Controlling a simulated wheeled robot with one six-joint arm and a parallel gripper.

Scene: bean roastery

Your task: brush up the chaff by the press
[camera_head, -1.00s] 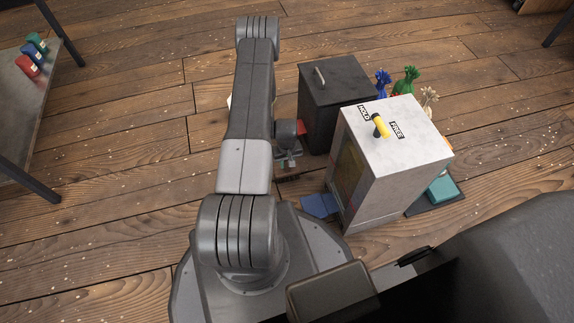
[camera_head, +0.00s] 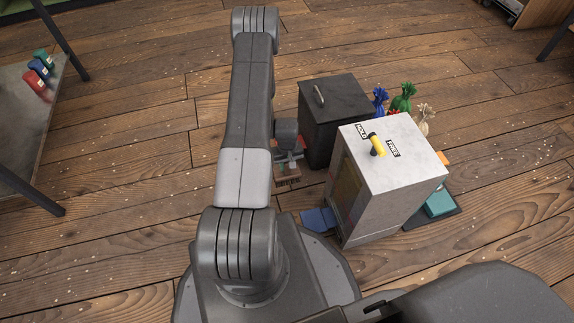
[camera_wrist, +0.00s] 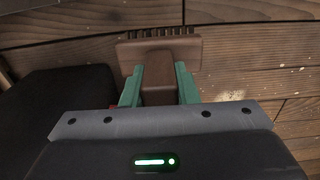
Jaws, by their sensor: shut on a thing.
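My gripper (camera_head: 287,160) is shut on a brown brush (camera_head: 288,178) with dark bristles. In the wrist view my green gripper fingers (camera_wrist: 159,85) clasp the handle of the brush (camera_wrist: 158,48), bristles pointing away from me. A pale patch, perhaps chaff (camera_wrist: 230,96), lies on the floor right of the brush there. I take the grey-white box with a yellow lever and labels on top (camera_head: 392,165) for the press; it stands right of my gripper. A blue flat piece, perhaps a dustpan (camera_head: 318,219), lies at its foot.
A black bin with a handle (camera_head: 334,107) stands behind the press, close to my gripper. Blue, green and cream tied sacks (camera_head: 403,97) stand behind it. A teal item (camera_head: 440,203) lies on a dark mat. A table (camera_head: 25,130) with small coloured bags is left. Open plank floor lies between.

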